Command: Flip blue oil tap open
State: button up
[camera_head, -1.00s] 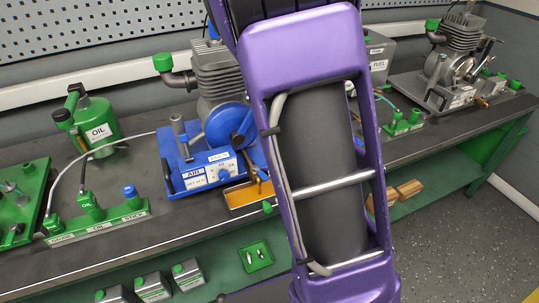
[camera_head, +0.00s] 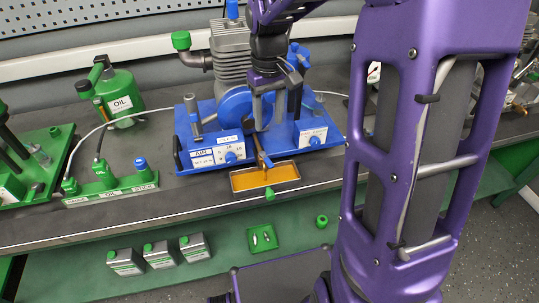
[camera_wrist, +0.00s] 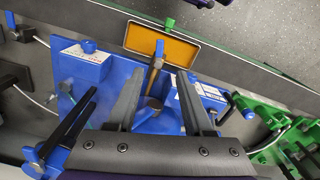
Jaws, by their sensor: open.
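The oil tap has a small blue lever (camera_head: 267,162) on a brass pipe at the front of the blue engine stand (camera_head: 183,150). It hangs over a shallow tray of amber oil (camera_head: 265,178). In the wrist view the blue lever (camera_wrist: 159,48) stands over the tray, roughly in line with the brass pipe (camera_wrist: 153,75). My gripper (camera_head: 275,120) is open and empty, above the stand and behind the tap in the head view. In the wrist view its fingers (camera_wrist: 159,76) straddle the pipe in the picture, with the lever past their tips. I cannot tell the remaining gap.
A green oil can (camera_head: 121,103) and a green dipstick rack (camera_head: 110,192) stand to the left. The grey engine cylinder (camera_head: 231,58) rises behind my gripper. Grey bottles (camera_head: 162,255) and a small green tray (camera_head: 262,238) sit on the lower shelf.

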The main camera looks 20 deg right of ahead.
aim_at(269, 162)
notch_tip(269, 162, down, 13)
jog(key=shift+f+b, duration=0.15)
jog(key=shift+b, duration=0.5)
grip_shut()
